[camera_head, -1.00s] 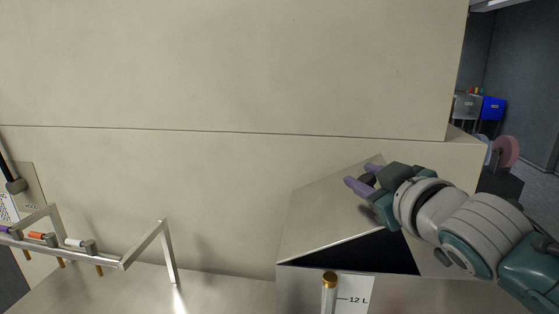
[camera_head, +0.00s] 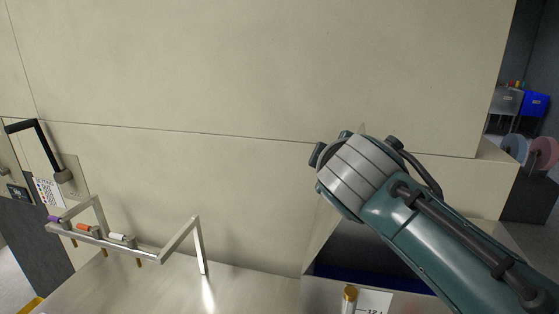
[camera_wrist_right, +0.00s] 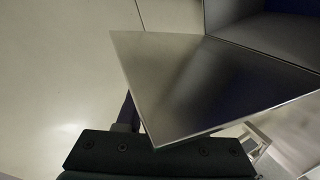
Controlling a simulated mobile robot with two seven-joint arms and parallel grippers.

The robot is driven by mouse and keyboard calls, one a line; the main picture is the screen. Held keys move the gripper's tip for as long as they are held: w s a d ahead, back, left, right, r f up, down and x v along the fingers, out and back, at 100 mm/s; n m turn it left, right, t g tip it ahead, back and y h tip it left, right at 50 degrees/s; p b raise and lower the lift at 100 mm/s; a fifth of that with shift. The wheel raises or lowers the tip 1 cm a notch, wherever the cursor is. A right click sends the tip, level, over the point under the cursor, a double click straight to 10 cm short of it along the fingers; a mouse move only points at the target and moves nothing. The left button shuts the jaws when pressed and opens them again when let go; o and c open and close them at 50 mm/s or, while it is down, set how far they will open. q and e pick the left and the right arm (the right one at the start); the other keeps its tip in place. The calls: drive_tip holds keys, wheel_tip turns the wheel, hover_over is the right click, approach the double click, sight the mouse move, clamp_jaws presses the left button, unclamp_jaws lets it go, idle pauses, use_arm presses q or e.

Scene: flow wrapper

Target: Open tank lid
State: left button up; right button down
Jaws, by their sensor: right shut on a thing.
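The metal tank (camera_head: 326,290) stands at the lower right in the head view, with a "12 L" type label on its front. Its lid is raised steeply, and a thin strip of the lid (camera_head: 321,225) shows left of my right arm. The dark inside of the tank (camera_head: 365,258) is visible below the arm. In the right wrist view the lid (camera_wrist_right: 195,85) is a broad tilted metal plate. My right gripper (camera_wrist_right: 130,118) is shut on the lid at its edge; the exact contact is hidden. My left gripper is out of view.
A large beige machine wall (camera_head: 200,80) stands behind the tank. A metal rail frame (camera_head: 150,253) with coloured markers is at the left on the steel surface. A brass-capped tube (camera_head: 349,295) stands at the tank's front. Blue and grey bins (camera_head: 533,103) are far right.

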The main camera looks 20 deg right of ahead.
drive_tip(key=shift+w+a, duration=0.15)
drive_tip(key=shift+a, duration=0.1)
drive_tip(key=c, duration=0.5)
unclamp_jaws()
drive_tip(key=shift+c, duration=0.2)
drive_tip(key=v, duration=1)
